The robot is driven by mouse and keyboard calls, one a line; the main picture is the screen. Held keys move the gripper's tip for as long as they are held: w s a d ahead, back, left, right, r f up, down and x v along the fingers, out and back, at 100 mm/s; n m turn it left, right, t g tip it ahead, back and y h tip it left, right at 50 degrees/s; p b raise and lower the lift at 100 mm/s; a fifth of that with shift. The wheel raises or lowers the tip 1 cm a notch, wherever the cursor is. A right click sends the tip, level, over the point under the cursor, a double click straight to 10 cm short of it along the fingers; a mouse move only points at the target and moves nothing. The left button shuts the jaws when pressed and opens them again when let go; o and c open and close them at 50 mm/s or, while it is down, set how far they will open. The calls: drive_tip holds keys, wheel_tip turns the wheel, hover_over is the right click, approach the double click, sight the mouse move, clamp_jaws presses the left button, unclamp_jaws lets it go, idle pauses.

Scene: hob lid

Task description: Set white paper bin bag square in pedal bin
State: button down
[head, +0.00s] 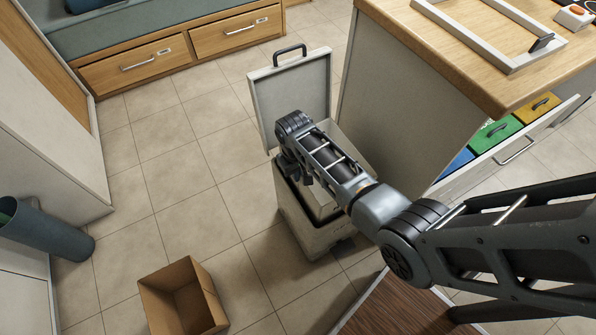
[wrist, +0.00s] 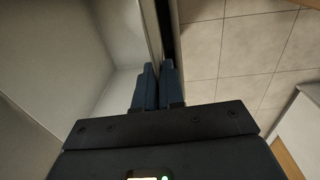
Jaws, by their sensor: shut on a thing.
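The pedal bin (head: 297,222) stands on the tiled floor, its square lid (head: 291,92) raised at the back. The white paper bin bag (head: 322,208) is inside it; its pale wall shows near the rim, and much of it is hidden by my arm. My gripper (head: 298,172) is down at the bin's left rim. In the wrist view, my gripper (wrist: 158,86) is shut on the thin upper edge of the bag, with the bag's pale inside (wrist: 118,40) to the left. A dark gap (wrist: 172,28) lies to the right of that edge. I cannot tell whether the bag sits square.
An open cardboard box (head: 183,300) stands on the floor at front left. A wooden-topped counter (head: 480,85) with an open drawer of coloured boxes (head: 495,135) is at right. Floor tiles left of the bin are clear.

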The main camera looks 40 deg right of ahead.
sight(299, 196)
drive_tip(key=shift+f, duration=0.15)
idle(0.4)
